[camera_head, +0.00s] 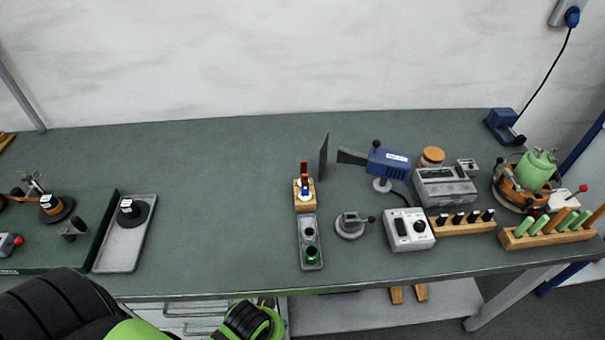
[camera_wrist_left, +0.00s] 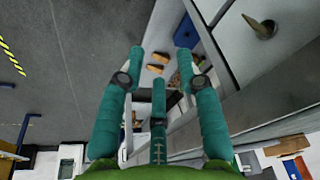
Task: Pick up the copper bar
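I cannot single out a copper bar with certainty. An orange-brown strip (camera_head: 18,199) runs in from the left edge of the head view towards a small black-based fixture (camera_head: 55,208) on the bench; it may be copper. My left gripper (camera_wrist_left: 160,57) shows in the left wrist view with its three teal fingers spread apart and nothing between them. It hangs below bench height, near the drawers and the floor. In the head view a black and green part of my own arm shows at the bench's front edge. My right gripper is not in view.
The bench top (camera_head: 225,190) is clear at centre left. A grey tray (camera_head: 118,250) with a black weight (camera_head: 132,212) stands left. A narrow tray (camera_head: 310,258), a blue tool (camera_head: 388,163), a white meter (camera_head: 408,229) and wooden racks (camera_head: 545,237) stand right. Drawers (camera_head: 185,320) sit below the front edge.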

